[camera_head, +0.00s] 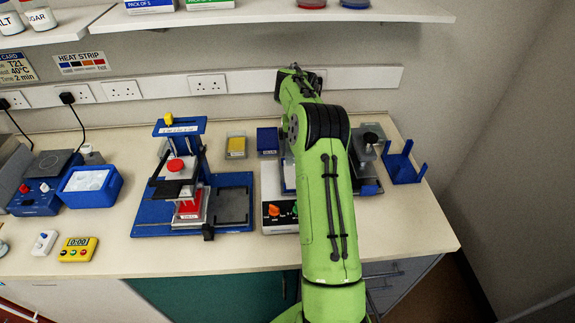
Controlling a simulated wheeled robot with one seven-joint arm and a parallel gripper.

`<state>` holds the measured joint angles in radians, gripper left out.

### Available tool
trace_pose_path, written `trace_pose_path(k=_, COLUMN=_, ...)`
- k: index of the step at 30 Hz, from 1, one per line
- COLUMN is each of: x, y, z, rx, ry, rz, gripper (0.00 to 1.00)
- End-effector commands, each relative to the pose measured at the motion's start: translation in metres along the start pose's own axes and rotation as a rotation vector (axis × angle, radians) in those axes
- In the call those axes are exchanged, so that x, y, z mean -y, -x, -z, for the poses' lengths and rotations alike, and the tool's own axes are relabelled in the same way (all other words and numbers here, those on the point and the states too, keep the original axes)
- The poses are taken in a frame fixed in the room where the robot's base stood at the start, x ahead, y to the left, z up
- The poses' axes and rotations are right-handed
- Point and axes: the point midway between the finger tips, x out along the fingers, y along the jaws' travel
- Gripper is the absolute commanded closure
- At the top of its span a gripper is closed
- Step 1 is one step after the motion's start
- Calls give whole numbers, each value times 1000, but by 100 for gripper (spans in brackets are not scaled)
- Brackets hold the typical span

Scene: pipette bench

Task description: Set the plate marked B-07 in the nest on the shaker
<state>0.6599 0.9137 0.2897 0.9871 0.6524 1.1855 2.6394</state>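A white device with an orange and a green knob (272,222), which looks like the shaker, stands on the bench right of centre. My green arm covers much of it, so I cannot see its nest clearly. No plate with a readable B-07 mark shows. My gripper is hidden behind my own arm, and I cannot see its fingers or whether it holds anything.
A blue frame (404,168) with upright corners stands at the right. A blue stand with a red-knobbed press (176,166) is left of centre. Small boxes (236,146) sit near the wall. A shelf (250,15) overhangs the back. The front bench edge is mostly clear.

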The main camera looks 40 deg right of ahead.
Motion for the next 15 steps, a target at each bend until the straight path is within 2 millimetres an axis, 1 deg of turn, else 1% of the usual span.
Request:
trace_pose_path(k=2, x=2, y=-10, z=1, rx=-5, ry=-9, rz=0, gripper=40)
trace_pose_path(k=6, x=1, y=-44, z=1, rx=-7, ry=-7, rz=-1, gripper=40)
trace_pose_path(k=9, x=1, y=-59, z=1, rx=-4, ry=-6, rz=0, gripper=40)
trace_pose_path(k=11, x=0, y=-66, z=0, rx=-2, ry=-6, rz=0, gripper=40)
trace_pose_path(k=15, x=0, y=-90, z=1, rx=-5, ry=-5, rz=-1, gripper=40)
